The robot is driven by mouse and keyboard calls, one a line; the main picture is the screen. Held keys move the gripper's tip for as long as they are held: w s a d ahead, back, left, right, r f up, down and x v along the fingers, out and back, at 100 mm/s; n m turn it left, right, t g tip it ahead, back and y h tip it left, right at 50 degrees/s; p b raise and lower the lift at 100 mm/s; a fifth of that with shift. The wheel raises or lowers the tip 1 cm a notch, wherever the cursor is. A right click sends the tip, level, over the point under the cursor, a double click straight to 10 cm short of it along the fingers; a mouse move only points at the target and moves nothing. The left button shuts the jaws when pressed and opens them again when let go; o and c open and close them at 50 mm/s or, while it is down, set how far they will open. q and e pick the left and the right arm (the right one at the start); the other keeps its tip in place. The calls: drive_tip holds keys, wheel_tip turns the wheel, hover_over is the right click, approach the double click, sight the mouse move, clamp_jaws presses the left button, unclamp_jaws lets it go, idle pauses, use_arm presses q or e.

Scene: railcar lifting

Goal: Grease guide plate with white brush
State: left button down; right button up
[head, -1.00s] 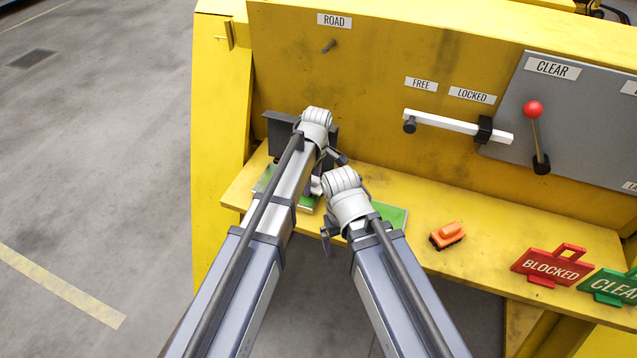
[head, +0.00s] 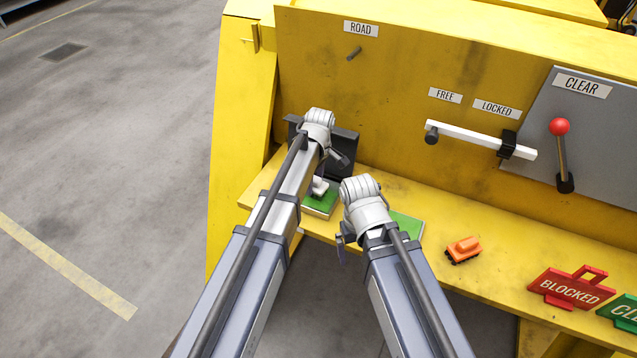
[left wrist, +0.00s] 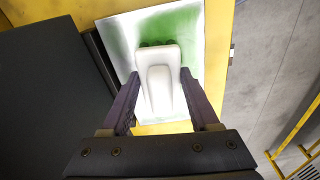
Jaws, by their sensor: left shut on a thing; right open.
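My left gripper (left wrist: 160,95) is shut on the white brush (left wrist: 161,80), a pale rounded block with dark bristles at its far end. In the left wrist view the brush lies over a white-edged plate smeared with green (left wrist: 177,30). I cannot tell whether the bristles touch it. In the head view the brush (head: 319,187) shows just above this green pad (head: 322,205), partly behind my left arm. A dark upright plate (head: 345,148) stands behind my left gripper (head: 325,172). My right gripper (head: 343,240) is open at the shelf's front edge; its fingers are mostly hidden.
A second green pad (head: 408,226) lies beside my right gripper. An orange toy-like block (head: 463,250), a red BLOCKED sign (head: 570,289) and a green sign (head: 625,310) sit farther right on the yellow shelf (head: 510,258). A white lever (head: 480,138) and red-knobbed lever (head: 562,150) stick out above.

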use_arm(q)
drive_tip(key=shift+w+a, duration=0.3)
drive_tip(key=shift+a, duration=0.6)
drive_tip(key=shift+w+a, duration=0.25)
drive_tip(key=shift+a, duration=0.6)
drive_tip(key=shift+a, duration=0.1)
drive_tip(key=shift+w+a, duration=0.35)
drive_tip(key=shift+a, duration=0.5)
drive_tip(key=shift+w+a, duration=0.35)
drive_tip(key=shift+a, duration=0.5)
drive_tip(key=shift+w+a, duration=0.3)
drive_tip(key=shift+a, duration=0.6)
drive_tip(key=shift+w+a, duration=0.3)
drive_tip(key=shift+a, duration=0.55)
drive_tip(key=shift+w+d, duration=0.25)
drive_tip(key=shift+w, duration=0.4)
drive_tip(key=shift+w+d, duration=0.2)
drive_tip(key=shift+w, duration=0.4)
drive_tip(key=shift+s+d, duration=0.1)
